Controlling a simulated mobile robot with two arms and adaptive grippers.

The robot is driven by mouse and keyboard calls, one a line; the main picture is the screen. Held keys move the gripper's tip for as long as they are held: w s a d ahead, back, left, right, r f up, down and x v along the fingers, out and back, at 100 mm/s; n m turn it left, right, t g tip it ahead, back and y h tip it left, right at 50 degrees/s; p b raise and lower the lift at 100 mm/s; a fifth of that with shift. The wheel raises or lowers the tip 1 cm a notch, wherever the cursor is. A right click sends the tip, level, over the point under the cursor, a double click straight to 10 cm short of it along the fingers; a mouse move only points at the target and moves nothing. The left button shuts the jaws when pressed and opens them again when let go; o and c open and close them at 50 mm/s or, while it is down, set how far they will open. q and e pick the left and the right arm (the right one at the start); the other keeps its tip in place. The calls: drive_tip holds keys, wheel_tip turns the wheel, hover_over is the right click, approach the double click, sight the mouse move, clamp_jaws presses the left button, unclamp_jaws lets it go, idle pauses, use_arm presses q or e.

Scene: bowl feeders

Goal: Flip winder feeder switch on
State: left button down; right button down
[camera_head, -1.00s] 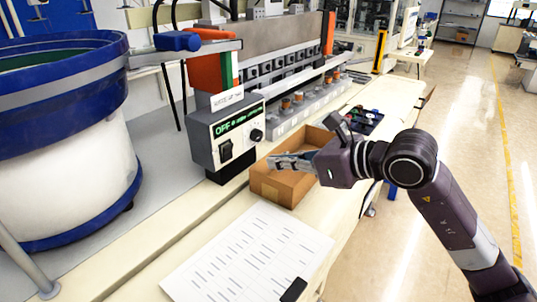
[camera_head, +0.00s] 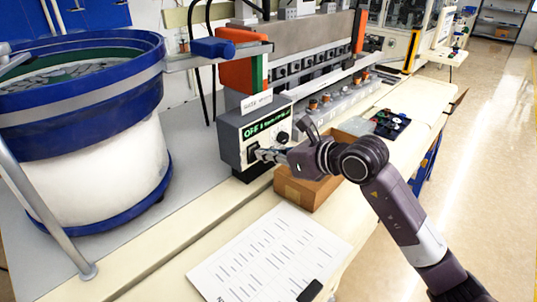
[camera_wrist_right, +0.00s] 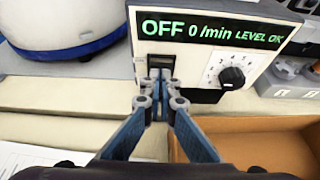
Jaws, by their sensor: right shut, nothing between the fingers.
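The winder feeder's control box (camera_head: 241,130) stands on the bench beside the bowl feeder (camera_head: 95,130). Its green display reads OFF, and in the right wrist view (camera_wrist_right: 215,30) it reads "OFF 0 /min LEVEL OK". The black rocker switch (camera_wrist_right: 161,62) sits below the display, left of a round knob (camera_wrist_right: 232,77). My right gripper (camera_head: 262,154) is shut and empty, its tips at the switch in the head view. In the right wrist view (camera_wrist_right: 160,88) the tips cover the switch's lower part; I cannot tell whether they touch it. My left gripper is not in view.
An open cardboard box (camera_head: 300,188) stands just right of the control box, under my right arm. A printed sheet (camera_head: 265,255) lies on the bench in front. A black tray of small parts (camera_head: 388,122) is farther back.

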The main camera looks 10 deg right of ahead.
drive_tip(key=g+p, duration=0.1)
drive_tip(key=p, duration=0.1)
drive_tip(key=shift+w+a+r+h+p, duration=0.3)
drive_tip(key=shift+w+a+r+p, duration=0.05)
drive_tip(key=shift+w, duration=0.05)
drive_tip(key=shift+r+p, duration=0.4)
drive_tip(key=shift+r, duration=0.4)
drive_tip(key=shift+d, duration=0.1)
